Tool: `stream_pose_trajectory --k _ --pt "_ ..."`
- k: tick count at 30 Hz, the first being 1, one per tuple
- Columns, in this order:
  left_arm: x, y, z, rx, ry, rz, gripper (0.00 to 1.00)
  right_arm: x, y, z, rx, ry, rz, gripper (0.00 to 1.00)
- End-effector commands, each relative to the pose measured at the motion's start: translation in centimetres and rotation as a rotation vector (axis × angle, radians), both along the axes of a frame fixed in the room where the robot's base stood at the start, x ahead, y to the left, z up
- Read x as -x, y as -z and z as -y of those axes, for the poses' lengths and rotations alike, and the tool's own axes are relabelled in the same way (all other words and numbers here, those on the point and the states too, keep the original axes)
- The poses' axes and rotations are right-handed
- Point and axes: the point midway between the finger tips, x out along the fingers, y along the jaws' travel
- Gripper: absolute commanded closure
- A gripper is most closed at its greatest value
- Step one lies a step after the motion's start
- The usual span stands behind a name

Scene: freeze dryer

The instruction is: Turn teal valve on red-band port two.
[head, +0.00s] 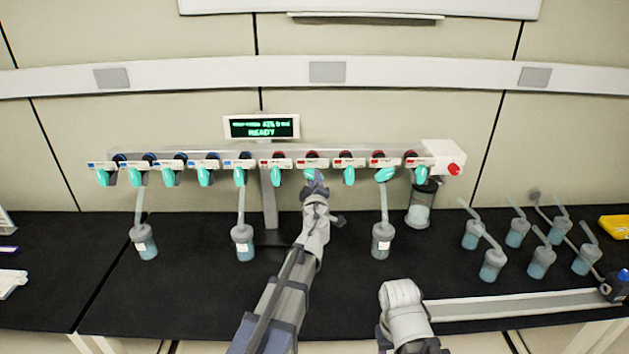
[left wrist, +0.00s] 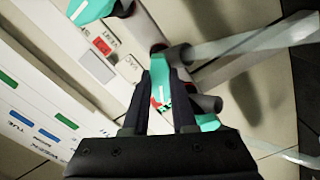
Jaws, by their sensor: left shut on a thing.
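A row of teal valves hangs from the manifold (head: 262,152), with blue-band ports on the left and red-band ports on the right. My left gripper (head: 314,183) is at the teal valve (head: 310,173) of the second red-band port (head: 312,161), counted from the left. In the left wrist view the two dark fingers of my left gripper (left wrist: 161,104) are on either side of this teal valve (left wrist: 181,55), shut on it. The gripper hides part of the valve. My right arm shows low at the right of centre; its fingers cannot be made out.
Capped flasks hang under some ports, one (head: 382,240) to the right of my left arm. Several loose flasks (head: 493,264) stand on the bench at the right. A red knob (head: 454,170) is at the manifold's right end.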

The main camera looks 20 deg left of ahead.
Motion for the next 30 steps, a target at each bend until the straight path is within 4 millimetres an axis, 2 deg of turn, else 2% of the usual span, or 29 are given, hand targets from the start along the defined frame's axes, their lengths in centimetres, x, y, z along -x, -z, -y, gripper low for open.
stream_pose_trajectory --k 18,19,26,30 --pt "0.05 0.01 -0.02 0.035 -0.001 0.01 1.0 0.0 0.0 0.0 0.0 0.0 0.0 0.5" --pt "0.05 0.01 -0.02 0.035 -0.001 0.01 0.72 0.0 0.0 0.0 0.0 0.0 0.0 0.5" --pt "0.03 0.0 -0.02 0.033 -0.001 0.01 0.46 0.0 0.0 0.0 0.0 0.0 0.0 0.5" --pt "0.02 -0.01 0.0 0.032 -0.001 0.01 0.45 0.0 -0.01 0.0 0.0 0.0 0.0 0.5"
